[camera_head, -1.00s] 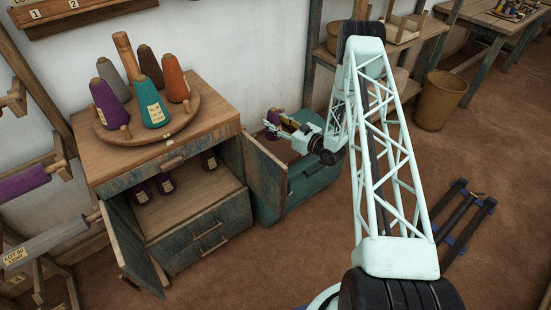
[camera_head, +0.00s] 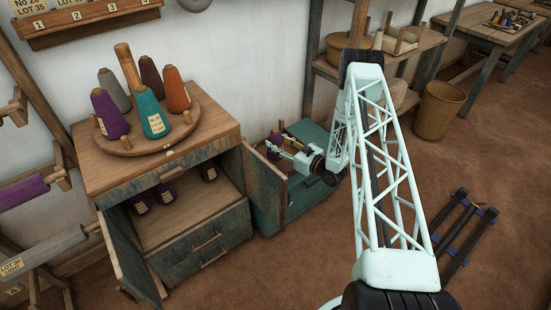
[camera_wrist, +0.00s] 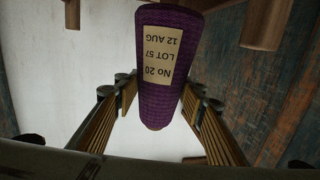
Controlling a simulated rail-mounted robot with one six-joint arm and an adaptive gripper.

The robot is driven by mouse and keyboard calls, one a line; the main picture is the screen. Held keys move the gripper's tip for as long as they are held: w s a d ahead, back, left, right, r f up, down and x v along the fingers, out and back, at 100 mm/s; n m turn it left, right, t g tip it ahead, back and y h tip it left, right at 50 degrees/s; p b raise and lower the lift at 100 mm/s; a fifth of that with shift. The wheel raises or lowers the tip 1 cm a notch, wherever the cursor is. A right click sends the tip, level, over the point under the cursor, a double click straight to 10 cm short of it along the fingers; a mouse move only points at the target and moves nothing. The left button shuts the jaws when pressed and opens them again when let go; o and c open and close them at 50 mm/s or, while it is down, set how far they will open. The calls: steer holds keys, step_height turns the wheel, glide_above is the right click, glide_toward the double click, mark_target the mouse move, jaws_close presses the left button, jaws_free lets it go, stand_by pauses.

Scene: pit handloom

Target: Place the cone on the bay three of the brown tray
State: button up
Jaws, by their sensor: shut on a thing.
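My gripper (camera_head: 280,148) is shut on a purple cone (camera_head: 273,146) beside the open right door of the cabinet. In the wrist view, the purple cone (camera_wrist: 160,70) sits between the two ribbed fingers, its cream label reading No 20, LOT 57, 12 AUG upside down. The brown tray (camera_head: 88,24) is fixed to the wall at the upper left, with bay labels 1 to 4 along its front; the label for bay three shows, but the inside of the bays is cut off by the picture edge. My gripper is well below and right of this tray.
The cabinet (camera_head: 90,160) carries a round stand (camera_head: 178,135) with several coloured cones and an upright wooden post. More purple cones stand inside its open compartment. The open cabinet door (camera_head: 264,188) and a teal chest (camera_head: 309,203) are close to my gripper. Bare wall lies between tray and gripper.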

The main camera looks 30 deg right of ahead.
mark_target(275, 154)
steer(key=shift+f+b, duration=0.45)
steer(key=shift+f, duration=1.7)
steer(key=shift+f, duration=0.15)
steer(key=shift+f+b, duration=0.4)
steer(key=shift+f, duration=1.35)
steer(key=o, duration=0.5)
steer(key=shift+f, duration=0.15)
steer(key=shift+o, duration=0.9)
steer(key=shift+s+r, duration=0.1)
steer(key=shift+r, duration=0.1)
steer(key=p+v, duration=0.2)
steer(key=v, duration=0.9)
steer(key=shift+s, duration=0.35)
steer(key=shift+d, duration=0.15)
